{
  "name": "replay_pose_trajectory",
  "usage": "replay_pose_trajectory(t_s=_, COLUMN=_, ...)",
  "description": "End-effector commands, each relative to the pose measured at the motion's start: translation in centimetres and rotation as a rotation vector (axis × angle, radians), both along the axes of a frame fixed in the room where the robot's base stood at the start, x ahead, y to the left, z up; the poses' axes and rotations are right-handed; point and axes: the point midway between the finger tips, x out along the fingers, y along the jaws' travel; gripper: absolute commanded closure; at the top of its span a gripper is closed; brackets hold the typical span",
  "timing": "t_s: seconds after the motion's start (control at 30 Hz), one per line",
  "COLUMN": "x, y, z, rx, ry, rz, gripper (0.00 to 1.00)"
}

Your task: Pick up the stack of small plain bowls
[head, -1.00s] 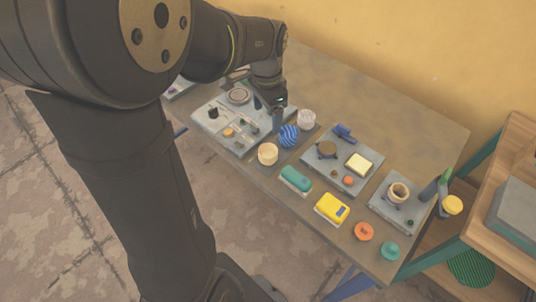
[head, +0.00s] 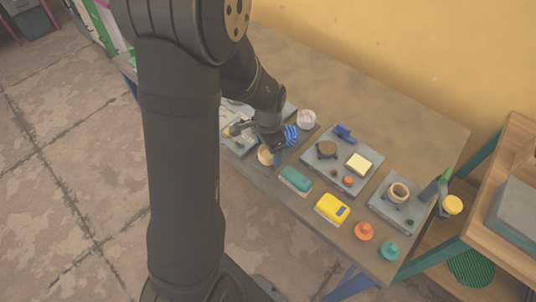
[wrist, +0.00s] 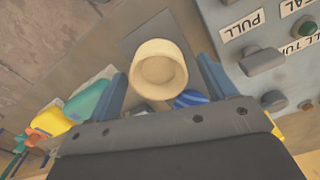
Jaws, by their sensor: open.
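The stack of small plain bowls is cream-coloured and stands near the front edge of the table. In the head view the cream stack (head: 265,156) is partly hidden by my gripper (head: 273,146). In the wrist view the cream stack (wrist: 158,68) shows its round rim and hollow inside, between the two blue fingers of my gripper (wrist: 162,70). The fingers are open and apart, one on either side, with nothing gripped. I cannot tell whether the fingertips are down beside the bowls or still above them.
Blue striped bowls (head: 291,135) stand close beside the cream stack, and a white stack (head: 307,119) is behind them. A teal block (head: 295,180) and a yellow block (head: 332,209) lie to the right. A grey labelled panel (wrist: 265,45) is close to my right finger.

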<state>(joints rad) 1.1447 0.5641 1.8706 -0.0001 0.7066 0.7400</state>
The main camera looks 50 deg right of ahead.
Motion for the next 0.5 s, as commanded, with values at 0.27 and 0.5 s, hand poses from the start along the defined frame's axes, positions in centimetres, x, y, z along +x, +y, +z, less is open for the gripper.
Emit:
replay_pose_trajectory(t_s=0.27, x=-0.1, y=0.0, z=-2.5, rx=0.001, ry=0.001, rz=0.0, gripper=0.23)
replay_pose_trajectory(t_s=0.5, x=-0.1, y=0.0, z=-2.6, rx=0.0, ry=0.0, rz=0.0, gripper=0.29)
